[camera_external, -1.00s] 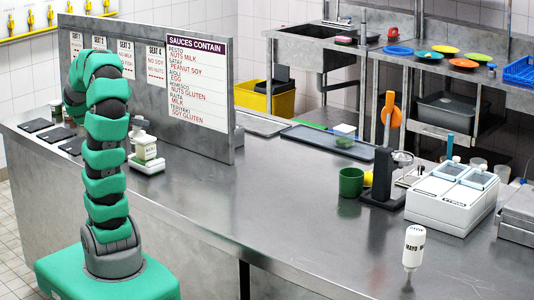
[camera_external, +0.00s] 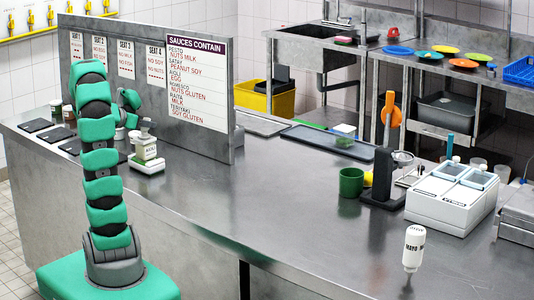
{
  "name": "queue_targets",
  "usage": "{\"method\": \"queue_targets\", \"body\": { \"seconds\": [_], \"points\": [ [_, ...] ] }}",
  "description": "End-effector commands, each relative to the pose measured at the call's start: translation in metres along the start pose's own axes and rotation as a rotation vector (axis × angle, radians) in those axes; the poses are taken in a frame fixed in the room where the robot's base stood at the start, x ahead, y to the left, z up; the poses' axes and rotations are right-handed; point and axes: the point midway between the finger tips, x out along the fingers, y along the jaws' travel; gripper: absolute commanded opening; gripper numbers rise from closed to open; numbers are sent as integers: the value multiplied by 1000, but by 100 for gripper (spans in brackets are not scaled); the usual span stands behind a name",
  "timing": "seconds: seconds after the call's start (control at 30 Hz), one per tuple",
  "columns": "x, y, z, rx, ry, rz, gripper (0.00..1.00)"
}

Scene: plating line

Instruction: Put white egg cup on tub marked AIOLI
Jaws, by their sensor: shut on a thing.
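The tub marked AIOLI (camera_external: 145,151) is white with a dark label and stands upright on a small white scale on the counter, left of centre. My gripper (camera_external: 144,127) is small and partly hidden at the far side of my arm, just above the tub. It is shut on a small pale thing, which I take as the white egg cup (camera_external: 144,136). The cup is close over the tub's top; whether they touch I cannot tell.
The white scale (camera_external: 147,167) is under the tub. The allergen board (camera_external: 199,90) stands close behind. Dark tiles (camera_external: 56,134) lie to the left. A green cup (camera_external: 351,182) and a MAYO bottle (camera_external: 413,247) stand farther right. The middle counter is clear.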

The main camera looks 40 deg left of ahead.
Motion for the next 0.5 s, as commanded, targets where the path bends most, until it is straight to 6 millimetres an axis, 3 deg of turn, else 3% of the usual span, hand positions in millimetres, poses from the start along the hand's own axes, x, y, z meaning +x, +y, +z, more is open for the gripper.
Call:
{"method": "queue_targets", "body": {
  "seconds": [0.37,0.4,0.47,0.5],
  "points": [
    [2,0,5,0,1,1,19],
    [2,0,4,0,1,1,50],
    [2,0,4,1,1,1,63],
    [2,0,4,1,1,1,63]
  ]
}}
